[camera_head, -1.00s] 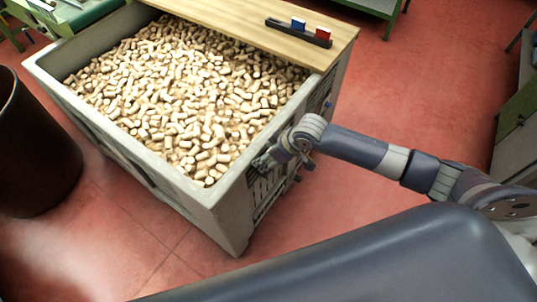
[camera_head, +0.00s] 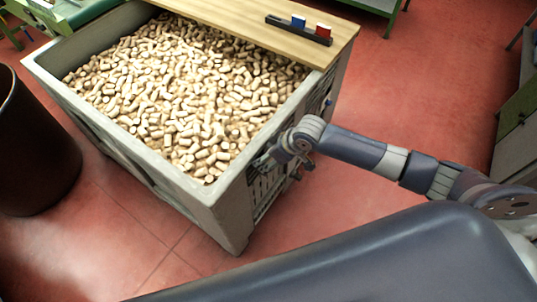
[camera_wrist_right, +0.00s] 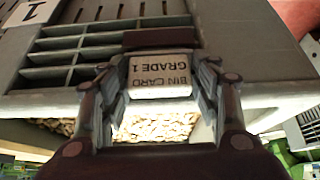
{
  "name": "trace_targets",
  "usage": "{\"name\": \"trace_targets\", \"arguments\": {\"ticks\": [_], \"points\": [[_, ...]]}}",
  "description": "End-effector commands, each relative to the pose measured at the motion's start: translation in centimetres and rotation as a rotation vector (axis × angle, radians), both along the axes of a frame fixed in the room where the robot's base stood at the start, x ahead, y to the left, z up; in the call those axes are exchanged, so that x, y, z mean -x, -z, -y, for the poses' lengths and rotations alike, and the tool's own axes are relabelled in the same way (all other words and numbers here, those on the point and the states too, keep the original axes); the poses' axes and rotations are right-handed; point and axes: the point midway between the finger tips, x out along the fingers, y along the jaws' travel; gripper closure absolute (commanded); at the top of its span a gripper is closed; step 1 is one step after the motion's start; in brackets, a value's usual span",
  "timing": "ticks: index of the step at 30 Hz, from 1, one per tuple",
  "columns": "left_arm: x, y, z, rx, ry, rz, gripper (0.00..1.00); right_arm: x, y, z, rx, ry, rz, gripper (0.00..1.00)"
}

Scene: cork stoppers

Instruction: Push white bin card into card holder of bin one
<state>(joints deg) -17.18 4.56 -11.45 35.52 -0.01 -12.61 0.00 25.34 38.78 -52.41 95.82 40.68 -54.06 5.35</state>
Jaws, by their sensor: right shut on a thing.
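The white bin card (camera_wrist_right: 160,76), printed "BIN CARD GRADE 1", shows upside down in the right wrist view. My right gripper (camera_wrist_right: 160,92) is shut on it, with a finger at each side. The dark brown card holder (camera_wrist_right: 160,38) is on the bin's slatted wall, right at the card's upper edge. I cannot tell whether that edge is inside the holder. Bin one (camera_head: 225,205) is a large grey bin full of corks, and its "1" plate (camera_wrist_right: 33,12) shows in the wrist view. In the head view my right gripper (camera_head: 272,160) is at the bin's right-hand wall; the card is hidden there. My left gripper is out of view.
A wooden board (camera_head: 255,36) lies across the bin's far end. On it, a black rack (camera_head: 298,32) holds a blue card (camera_head: 298,21) and a red card (camera_head: 323,30). A dark barrel (camera_head: 35,150) stands at the left. The red floor right of the bin is clear.

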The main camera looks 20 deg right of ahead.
Motion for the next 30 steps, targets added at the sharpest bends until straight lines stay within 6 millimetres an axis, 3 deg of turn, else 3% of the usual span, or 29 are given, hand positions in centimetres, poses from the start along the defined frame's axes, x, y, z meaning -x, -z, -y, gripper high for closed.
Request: {"name": "trace_targets", "arguments": {"ticks": [6, 7, 10, 23, 30], "points": [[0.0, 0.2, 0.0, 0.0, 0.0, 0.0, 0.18, 0.0, 0.4, 0.0, -0.001, 0.0, 0.001, 0.64], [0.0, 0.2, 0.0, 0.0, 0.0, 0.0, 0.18, 0.0, 0.4, 0.0, -0.001, 0.0, 0.001, 0.4], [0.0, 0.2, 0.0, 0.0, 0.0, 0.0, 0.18, 0.0, 0.3, 0.0, -0.001, 0.0, 0.001, 0.19], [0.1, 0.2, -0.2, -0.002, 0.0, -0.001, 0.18, 0.1, 0.1, 0.1, 0.0, 0.0, 0.0, 0.19], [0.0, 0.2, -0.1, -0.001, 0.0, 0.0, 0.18, 1.2, -2.4, 1.0, 0.002, -0.002, 0.003, 0.19]]}}
